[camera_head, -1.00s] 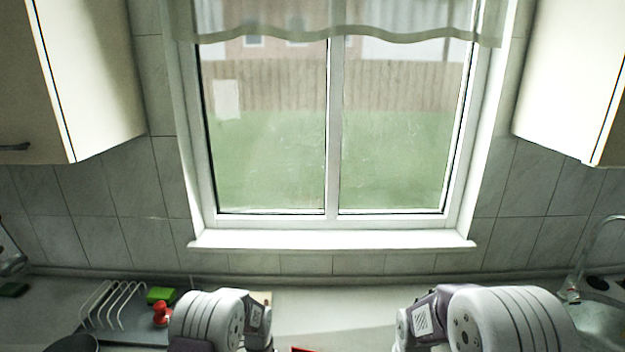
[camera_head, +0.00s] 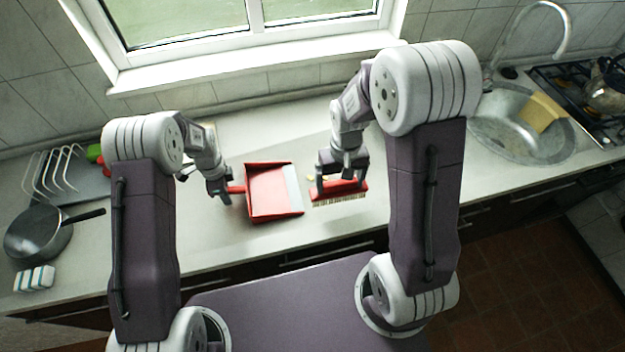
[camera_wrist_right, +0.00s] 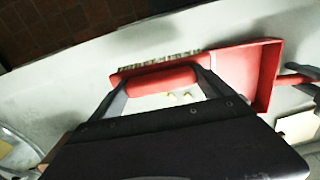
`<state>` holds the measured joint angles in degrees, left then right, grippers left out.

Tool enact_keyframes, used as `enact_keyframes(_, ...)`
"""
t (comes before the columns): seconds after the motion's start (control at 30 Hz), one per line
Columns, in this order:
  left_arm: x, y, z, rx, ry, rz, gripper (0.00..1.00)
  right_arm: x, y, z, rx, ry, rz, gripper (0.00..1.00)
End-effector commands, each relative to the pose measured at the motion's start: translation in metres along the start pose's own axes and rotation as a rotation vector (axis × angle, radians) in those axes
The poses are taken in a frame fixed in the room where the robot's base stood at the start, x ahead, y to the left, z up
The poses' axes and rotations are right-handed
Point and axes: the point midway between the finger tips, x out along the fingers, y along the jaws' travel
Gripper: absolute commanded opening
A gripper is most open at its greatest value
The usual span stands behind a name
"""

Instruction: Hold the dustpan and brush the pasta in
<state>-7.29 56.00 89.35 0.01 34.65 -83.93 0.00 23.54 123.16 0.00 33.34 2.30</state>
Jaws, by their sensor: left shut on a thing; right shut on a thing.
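The red dustpan (camera_head: 270,190) lies on the counter in the middle of the head view, its pale lip facing right. My left gripper (camera_head: 222,190) is shut on its handle at the left. My right gripper (camera_head: 340,184) is shut on the red brush (camera_head: 352,188), just right of the dustpan's lip, bristles toward the counter's front. In the right wrist view the brush (camera_wrist_right: 160,80) sits between the fingers, with the dustpan (camera_wrist_right: 245,72) beyond it. A few small pale pasta pieces (camera_wrist_right: 187,93) show close by the brush; the gripper hides part of that area.
A dish rack (camera_head: 58,172), a dark pan (camera_head: 38,232) and a blue-white sponge (camera_head: 35,278) are at the left. A sink (camera_head: 520,130) with a yellow board (camera_head: 543,112) and a stove with a kettle (camera_head: 606,92) are at the right. The counter behind the dustpan is clear.

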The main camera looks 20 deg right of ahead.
Motion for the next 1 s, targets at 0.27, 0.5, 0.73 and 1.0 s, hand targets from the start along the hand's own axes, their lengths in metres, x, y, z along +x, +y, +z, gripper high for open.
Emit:
enact_keyframes(0.27,0.000,0.000,0.000,0.000,0.000,0.000,0.00,-0.011,0.000,-0.017,0.558,0.004,-0.001,0.50)
enact_keyframes(0.5,0.000,0.000,0.000,0.000,0.000,-0.001,0.00,-0.016,0.014,-0.069,1.215,0.023,-0.017,0.50)
enact_keyframes(0.73,0.000,0.000,0.000,0.000,0.000,0.000,0.00,-0.002,0.045,-0.109,1.522,0.028,-0.024,0.50)
enact_keyframes(1.0,0.000,0.000,0.000,0.000,0.000,0.000,0.00,0.014,0.059,-0.106,1.554,0.005,-0.005,0.50)
